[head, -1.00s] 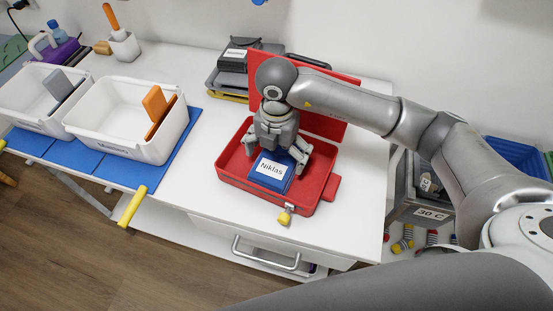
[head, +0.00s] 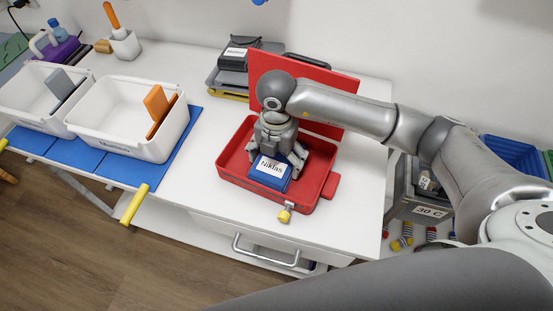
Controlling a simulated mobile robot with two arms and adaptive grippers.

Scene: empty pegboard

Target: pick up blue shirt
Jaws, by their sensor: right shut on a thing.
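A folded blue shirt (head: 269,173) with a white "Niklas" label lies inside an open red case (head: 232,158) on the white table. My right gripper (head: 277,160) reaches down into the case from above. Its fingers are shut on the blue shirt, one at each side of it. The shirt sits low within the case walls; whether it touches the case floor cannot be seen. My left gripper is not in view.
The red lid (head: 330,85) stands up behind the case. White bins (head: 160,150) stand on a blue mat (head: 184,140) at left. Dark cases (head: 234,65) lie behind the lid. A grey "30 C" crate (head: 412,210) is at right. The table (head: 190,185) is clear between mat and case.

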